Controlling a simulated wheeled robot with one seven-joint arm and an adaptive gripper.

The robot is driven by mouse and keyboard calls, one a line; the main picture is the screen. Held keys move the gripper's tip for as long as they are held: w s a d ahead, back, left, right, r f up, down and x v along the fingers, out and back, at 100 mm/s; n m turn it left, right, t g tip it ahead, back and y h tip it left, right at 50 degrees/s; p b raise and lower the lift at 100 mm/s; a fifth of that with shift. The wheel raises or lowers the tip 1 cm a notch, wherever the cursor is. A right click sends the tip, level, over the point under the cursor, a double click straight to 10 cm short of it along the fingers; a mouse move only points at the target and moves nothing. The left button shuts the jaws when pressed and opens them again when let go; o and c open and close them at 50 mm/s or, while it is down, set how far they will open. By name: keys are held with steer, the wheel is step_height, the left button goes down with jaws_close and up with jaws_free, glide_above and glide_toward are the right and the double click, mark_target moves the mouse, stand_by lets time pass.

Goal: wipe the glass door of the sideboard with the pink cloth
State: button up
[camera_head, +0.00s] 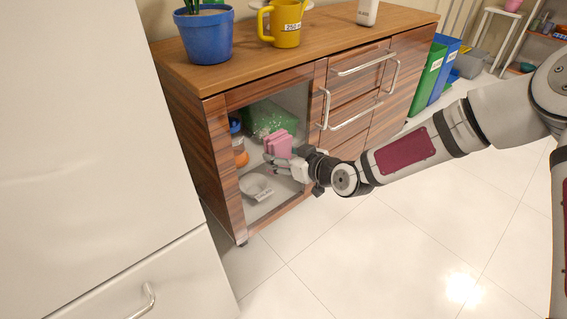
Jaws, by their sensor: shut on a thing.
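The wooden sideboard (212,160) stands at the upper middle. Its glass door (292,103) is on the left of its front and is shut. My gripper (272,160) is in front of the glass and shut on the pink cloth (277,144). The cloth is folded or bunched and lies at or very near the pane, about mid-height. I cannot tell whether it touches the glass. Through the glass show a green item (268,117), an orange and blue jar (239,155) and a pale dish (256,187). My wrist hides part of the door's right side.
Metal handles (361,67) stick out right of the door. A white cabinet (95,150) fills the left. The tiled floor (380,245) in front is clear.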

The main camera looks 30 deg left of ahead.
mark_target(258, 140)
steer(key=shift+w+a, duration=0.35)
steer(key=shift+a, duration=0.55)
steer(key=shift+w+a, duration=0.4)
steer(key=shift+a, duration=0.5)
steer(key=shift+w+a, duration=0.35)
steer(key=shift+a, duration=0.55)
steer(key=shift+w+a+b, duration=0.2)
steer(key=shift+a+b, duration=0.05)
steer(key=shift+a, duration=0.25)
steer(key=shift+w+a+b, duration=0.15)
steer(key=shift+a+b, duration=0.05)
steer(key=shift+a, duration=0.25)
steer(key=w, duration=0.1)
steer(key=w+d, duration=0.1)
steer(key=w+b, duration=0.1)
steer(key=shift+w+d, duration=0.3)
steer(key=shift+w, duration=0.05)
steer(key=shift+a, duration=0.1)
